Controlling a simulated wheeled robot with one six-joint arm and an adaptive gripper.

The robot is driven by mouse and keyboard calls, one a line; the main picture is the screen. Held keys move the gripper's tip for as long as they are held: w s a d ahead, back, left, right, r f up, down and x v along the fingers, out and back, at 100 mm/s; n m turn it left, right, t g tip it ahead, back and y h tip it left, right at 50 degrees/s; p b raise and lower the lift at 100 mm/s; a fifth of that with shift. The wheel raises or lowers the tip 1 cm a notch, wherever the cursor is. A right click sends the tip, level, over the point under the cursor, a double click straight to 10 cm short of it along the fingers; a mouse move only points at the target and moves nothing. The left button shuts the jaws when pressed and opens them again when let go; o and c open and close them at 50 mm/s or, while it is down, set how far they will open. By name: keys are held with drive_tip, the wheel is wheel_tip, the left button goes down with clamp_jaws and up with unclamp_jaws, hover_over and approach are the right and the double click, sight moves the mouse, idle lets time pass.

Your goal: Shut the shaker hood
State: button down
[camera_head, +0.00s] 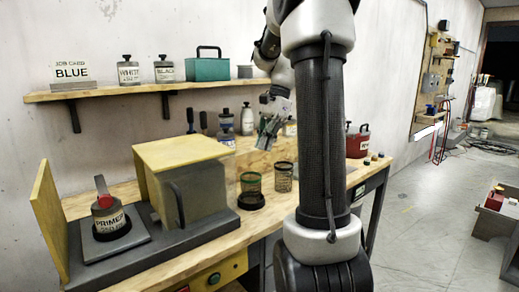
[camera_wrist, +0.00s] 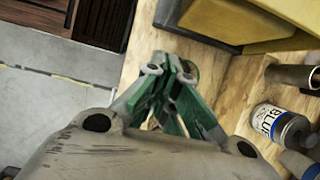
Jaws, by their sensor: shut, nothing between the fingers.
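The shaker has a grey base (camera_head: 85,262) on the bench, with an upright yellow end panel (camera_head: 50,225) at its left. A can marked PRIMER (camera_head: 109,215), with a red piece on top, stands exposed on its plate. The hood (camera_head: 205,190), a grey box with a yellow top and a dark handle (camera_head: 177,203), sits to the right of the can and does not cover it. My gripper (camera_head: 266,138) is above the bench, behind and right of the hood, apart from it. In the wrist view, my gripper (camera_wrist: 178,68) is shut and empty, with a yellow-edged box, seemingly the hood (camera_wrist: 225,18), beyond it.
A can marked BLUE (camera_wrist: 278,125) lies at right in the wrist view. A shelf (camera_head: 140,92) with cans and a green box (camera_head: 208,68) runs above the bench.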

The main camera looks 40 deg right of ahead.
sight(187, 181)
drive_tip(key=a+f, duration=0.7)
drive_tip(key=shift+s+f, duration=0.15)
drive_tip(key=shift+f, duration=0.1)
drive_tip(key=shift+a, duration=0.15)
drive_tip(key=a, duration=2.1)
drive_tip(key=shift+s, duration=0.4)
drive_tip(key=shift+a, duration=0.1)
